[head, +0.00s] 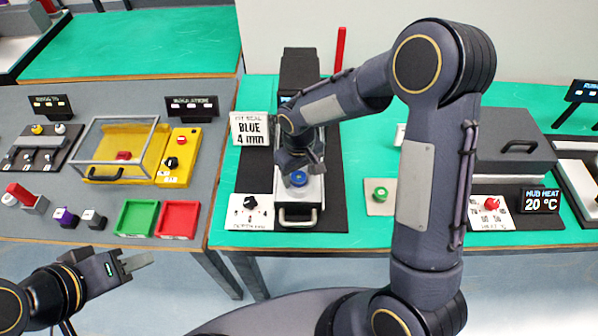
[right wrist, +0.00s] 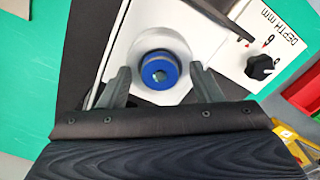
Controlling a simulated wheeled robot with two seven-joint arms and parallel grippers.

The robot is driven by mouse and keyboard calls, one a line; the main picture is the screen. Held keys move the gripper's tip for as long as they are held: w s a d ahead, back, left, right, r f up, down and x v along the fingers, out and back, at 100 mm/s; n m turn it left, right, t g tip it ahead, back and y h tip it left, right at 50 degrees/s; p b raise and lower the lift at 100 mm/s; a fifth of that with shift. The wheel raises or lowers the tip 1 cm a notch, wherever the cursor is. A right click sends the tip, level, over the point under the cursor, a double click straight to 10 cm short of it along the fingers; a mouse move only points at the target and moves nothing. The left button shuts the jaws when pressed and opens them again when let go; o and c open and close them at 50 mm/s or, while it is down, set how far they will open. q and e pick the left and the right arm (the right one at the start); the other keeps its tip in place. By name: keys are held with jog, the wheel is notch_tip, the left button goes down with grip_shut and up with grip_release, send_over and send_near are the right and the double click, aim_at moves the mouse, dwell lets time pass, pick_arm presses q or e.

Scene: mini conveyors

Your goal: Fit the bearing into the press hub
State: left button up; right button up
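The ring also shows in the head view (head: 299,178), on the pale press tray below my right gripper. I cannot tell whether this ring is the bearing or a seal. My right gripper (right wrist: 161,82) is open, one finger on each side of the ring with gaps between. My left gripper (head: 132,262) is empty in front of the grey table; its finger gap is unclear.
A sign (head: 252,130) reads "BLUE 4 mm". A depth dial (right wrist: 260,67) is beside the press. A green round part (head: 380,194) lies on a beige pad to the right. A display (head: 540,201) reads "HUB HEAT 20 °C". Green (head: 122,232) and red (head: 165,234) trays are left.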

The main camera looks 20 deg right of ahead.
aim_at(299, 178)
jog(key=shift+r+p, duration=0.3)
jog(key=shift+r, duration=0.05)
jog(key=shift+r+p, duration=0.5)
notch_tip(299, 178, up, 12)
jog(key=b, duration=0.1)
jog(key=s+d+r+m+t+y, duration=0.1)
jog(key=s+d+r, duration=0.25)
jog(key=s, duration=0.25)
jog(key=s+d+r+m+t+y, duration=0.1)
jog(key=s+d+r+m+y, duration=0.1)
jog(key=s+d, duration=0.25)
jog(key=s+f+m+t, duration=0.1)
jog(key=s+m+t, duration=0.1)
jog(key=s, duration=0.9)
jog(key=shift+s+a+f+t+y, duration=0.25)
jog(key=shift+f+t+y, duration=0.15)
jog(key=shift+t, duration=0.4)
jog(key=shift+r, duration=0.1)
jog(key=shift+c, duration=0.5)
